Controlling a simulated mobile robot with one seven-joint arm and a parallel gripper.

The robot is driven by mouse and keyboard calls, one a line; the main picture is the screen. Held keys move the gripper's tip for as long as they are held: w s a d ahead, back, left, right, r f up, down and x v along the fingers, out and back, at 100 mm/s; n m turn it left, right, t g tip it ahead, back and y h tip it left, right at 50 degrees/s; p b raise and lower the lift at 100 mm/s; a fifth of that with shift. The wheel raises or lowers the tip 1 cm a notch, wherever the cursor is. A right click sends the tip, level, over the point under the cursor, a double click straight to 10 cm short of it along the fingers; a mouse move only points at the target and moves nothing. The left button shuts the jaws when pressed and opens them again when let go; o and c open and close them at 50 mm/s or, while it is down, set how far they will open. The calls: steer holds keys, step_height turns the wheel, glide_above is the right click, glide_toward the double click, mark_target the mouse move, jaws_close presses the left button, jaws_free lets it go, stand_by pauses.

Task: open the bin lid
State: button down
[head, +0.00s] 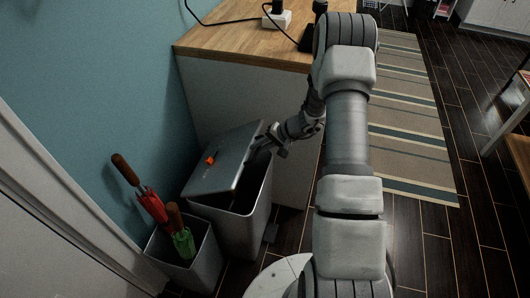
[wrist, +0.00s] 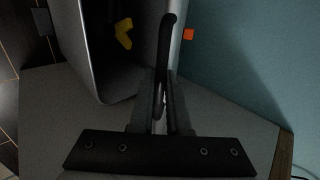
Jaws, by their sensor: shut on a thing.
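The grey bin (head: 252,222) stands against the side of the wooden-topped counter in the head view. Its lid (head: 228,160) is raised and tilted up, with a dark gap to the interior showing beneath. A small orange thing is on the lid's upper face. My gripper (head: 262,148) is at the raised edge of the lid, on the counter side. In the wrist view, my gripper (wrist: 160,115) is shut on the lid's edge (wrist: 166,50), seen nearly edge-on. The bin's open interior shows to the left, its wall (wrist: 72,40) curving round a yellow thing (wrist: 123,33).
A smaller bin (head: 190,262) with red and green umbrellas (head: 152,205) stands in front of the bin, near the white door frame. The counter (head: 240,40) carries a power strip (head: 277,20). A striped rug (head: 410,120) and dark floor lie to the right.

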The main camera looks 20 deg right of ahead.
steer(key=w+a+r+p, duration=0.1)
steer(key=r, duration=0.1)
steer(key=w+a+r+g+h+p, duration=0.1)
steer(key=a+r+p, duration=0.1)
steer(key=w+a+r+h+p, duration=0.1)
steer(key=a+r+p, duration=0.1)
steer(key=shift+w+r+g, duration=0.35)
steer(key=shift+g, duration=0.05)
steer(key=w+a+r+p, duration=0.2)
steer(key=w+a+r, duration=0.1)
steer(key=a, duration=0.2)
steer(key=shift+w+a+r, duration=0.15)
steer(key=shift+w+r, duration=0.05)
steer(key=shift+w, duration=0.2)
steer(key=c, duration=0.9)
jaws_free()
steer(key=v, duration=0.5)
steer(key=p+v, duration=0.1)
steer(key=v, duration=1.1)
steer(key=shift+s+a+r, duration=0.2)
steer(key=shift+r, duration=0.05)
